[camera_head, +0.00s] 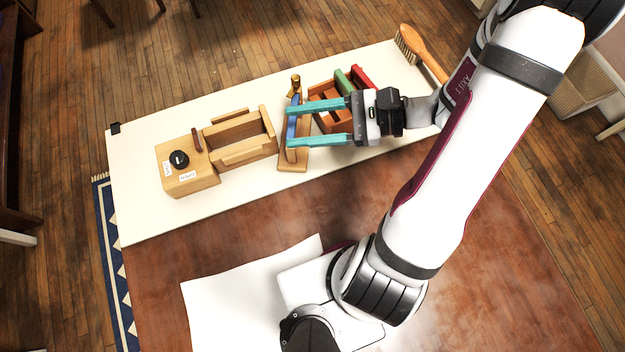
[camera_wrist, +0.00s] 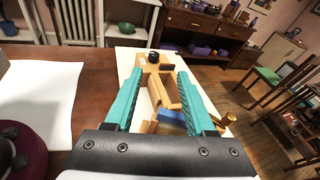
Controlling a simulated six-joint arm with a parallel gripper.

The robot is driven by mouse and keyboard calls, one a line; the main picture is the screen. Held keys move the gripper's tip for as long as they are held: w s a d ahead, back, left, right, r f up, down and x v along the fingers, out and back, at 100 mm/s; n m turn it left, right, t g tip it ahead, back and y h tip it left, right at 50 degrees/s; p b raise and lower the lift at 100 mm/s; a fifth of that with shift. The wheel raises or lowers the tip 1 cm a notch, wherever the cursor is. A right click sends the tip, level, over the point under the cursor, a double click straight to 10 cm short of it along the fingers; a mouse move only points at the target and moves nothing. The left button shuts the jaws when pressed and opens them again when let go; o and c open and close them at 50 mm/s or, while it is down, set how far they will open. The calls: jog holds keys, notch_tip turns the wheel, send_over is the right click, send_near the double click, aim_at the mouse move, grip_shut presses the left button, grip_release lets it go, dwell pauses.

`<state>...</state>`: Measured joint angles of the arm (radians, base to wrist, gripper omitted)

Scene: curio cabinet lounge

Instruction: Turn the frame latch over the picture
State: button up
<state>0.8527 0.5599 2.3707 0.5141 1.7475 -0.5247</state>
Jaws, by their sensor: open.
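My gripper (camera_head: 289,127) is open, with two teal fingers pointing left and nothing seen clamped between them. It reaches over a wooden stand (camera_head: 292,165) with an upright blue panel (camera_head: 292,125), which may be the picture; the fingers partly cover it. A brass, knob-like piece (camera_head: 295,82) is at the stand's far end. I cannot tell for sure which part is the frame latch. In the wrist view the blue panel (camera_wrist: 172,117) shows low between the fingers (camera_wrist: 160,72), and the brass piece (camera_wrist: 230,118) is right of them.
Left of the stand are an open wooden tray (camera_head: 268,122) and a wooden block (camera_head: 200,180) with a black knob (camera_head: 179,159) and labels. A wooden crate (camera_head: 322,98) with green and red pieces is beside my gripper. A brush (camera_head: 424,52) lies at the far right. The white tabletop's left end (camera_head: 130,190) is clear.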

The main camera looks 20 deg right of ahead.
jog(key=s+a+r+n+g+h, duration=0.1)
jog(key=s+n+g+h, duration=0.2)
jog(key=s+n+h, duration=0.3)
jog(key=s+a+r+n+g+h, duration=0.2)
jog(key=s+n+h, duration=0.4)
jog(key=s+n, duration=0.1)
jog(key=shift+a+r+n+g+h, duration=0.2)
jog(key=shift+r+n+g+h, duration=0.15)
jog(key=shift+n, duration=0.45)
